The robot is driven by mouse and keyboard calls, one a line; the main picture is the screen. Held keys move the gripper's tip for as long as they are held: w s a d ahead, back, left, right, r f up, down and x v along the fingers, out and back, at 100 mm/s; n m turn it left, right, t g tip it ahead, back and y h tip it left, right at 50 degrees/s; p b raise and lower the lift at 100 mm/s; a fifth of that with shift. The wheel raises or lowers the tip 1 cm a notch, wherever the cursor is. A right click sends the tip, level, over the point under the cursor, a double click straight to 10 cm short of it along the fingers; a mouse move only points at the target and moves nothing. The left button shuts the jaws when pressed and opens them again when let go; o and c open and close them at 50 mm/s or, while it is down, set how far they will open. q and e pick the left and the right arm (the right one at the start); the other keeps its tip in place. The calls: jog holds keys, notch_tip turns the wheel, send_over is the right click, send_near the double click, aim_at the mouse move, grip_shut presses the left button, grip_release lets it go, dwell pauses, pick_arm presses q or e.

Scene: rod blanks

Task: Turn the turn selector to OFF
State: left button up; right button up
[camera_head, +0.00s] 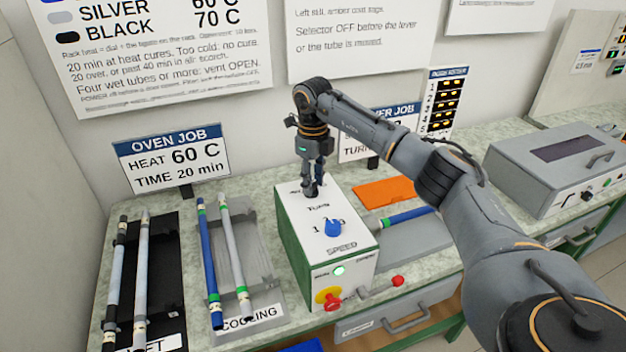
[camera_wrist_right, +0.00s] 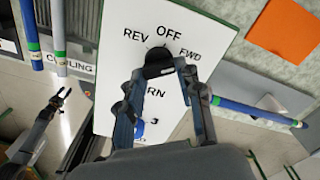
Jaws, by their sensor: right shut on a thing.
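The turn selector is a black knob (camera_wrist_right: 158,64) on the white top of the control box (camera_head: 292,215). The labels REV, OFF and FWD are printed around its far side. My right gripper (camera_head: 311,190) points down over the box. In the right wrist view its two fingers (camera_wrist_right: 160,72) are shut on the knob, one on each side. The knob's pointer is not clear, so I cannot tell which label it faces. A left gripper (camera_wrist_right: 61,98) shows at the left of the wrist view, away from the box, with its jaws apart and empty.
A blue speed knob (camera_head: 332,228) sits nearer on the same box top. Rods lie on the cooling rack (camera_head: 262,262) left; a blue rod (camera_head: 408,215) lies right.

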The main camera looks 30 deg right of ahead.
jog(key=n, duration=0.5)
jog(key=shift+w+d, duration=0.1)
jog(key=n, duration=0.5)
jog(key=shift+w, duration=0.1)
jog(key=shift+n, duration=0.4)
jog(key=o, duration=1.1)
jog(key=shift+o, duration=0.2)
jog(key=shift+r, duration=0.1)
notch_tip(320, 180, up, 12)
